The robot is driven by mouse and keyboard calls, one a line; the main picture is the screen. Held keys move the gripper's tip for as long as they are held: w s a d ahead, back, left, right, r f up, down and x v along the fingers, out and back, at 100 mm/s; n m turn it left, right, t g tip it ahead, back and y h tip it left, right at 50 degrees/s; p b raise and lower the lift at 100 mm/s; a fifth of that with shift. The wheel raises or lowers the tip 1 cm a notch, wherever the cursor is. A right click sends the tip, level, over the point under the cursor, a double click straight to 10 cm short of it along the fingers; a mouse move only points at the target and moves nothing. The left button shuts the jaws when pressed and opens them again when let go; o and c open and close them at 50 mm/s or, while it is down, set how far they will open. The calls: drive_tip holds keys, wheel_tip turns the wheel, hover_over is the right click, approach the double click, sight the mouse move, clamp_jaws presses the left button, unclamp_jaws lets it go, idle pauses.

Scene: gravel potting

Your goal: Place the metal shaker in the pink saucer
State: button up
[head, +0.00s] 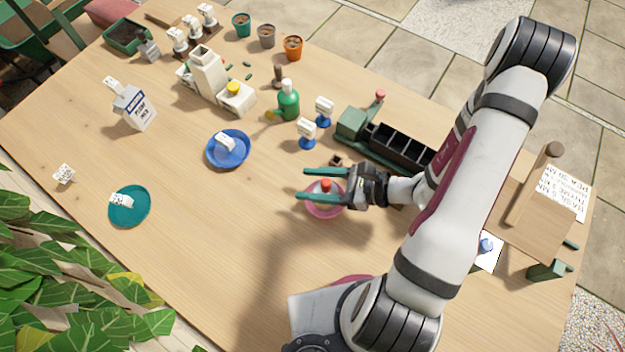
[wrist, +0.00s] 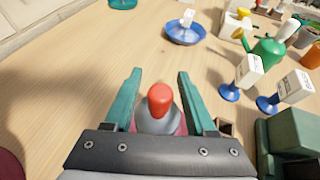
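The metal shaker (wrist: 158,123) has a grey body and a red rounded top; its red top (head: 326,185) also shows in the head view. It appears upright over the pink saucer (head: 326,215), seemingly standing in it, though its base is hidden. Slivers of pink show beside it in the wrist view. My gripper (head: 301,184) is open, with one green finger on each side of the shaker. In the wrist view my gripper (wrist: 160,74) shows a gap between each finger and the shaker.
A blue saucer (head: 243,163) with a white tag lies to the left, and a teal saucer (head: 142,218) farther left. The wood between the saucers is clear.

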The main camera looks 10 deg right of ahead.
sight(326, 184)
drive_tip(key=shift+r, duration=0.15)
drive_tip(key=v, duration=0.3)
drive_tip(key=shift+w, duration=0.1)
drive_tip(key=shift+n+g, duration=0.4)
drive_tip(key=r, duration=0.7)
drive_tip(key=shift+s+a+r, duration=0.25)
drive_tip(key=shift+a, duration=0.05)
drive_tip(key=s+a+r+n+g+h, duration=0.45)
drive_tip(key=s+n+g, duration=0.25)
drive_tip(key=s+n, duration=0.3)
drive_tip(key=s+d+r+n+h, duration=0.1)
drive_tip(key=n+h, duration=0.1)
drive_tip(key=d+r+n+t+h, duration=0.1)
drive_tip(key=n+h, duration=0.1)
drive_tip(key=s+r+n+h, duration=0.1)
drive_tip(key=n+h, duration=0.1)
drive_tip(key=n, duration=0.1)
drive_tip(key=shift+s+d+r, duration=0.3)
drive_tip(key=shift+d+r, duration=0.1)
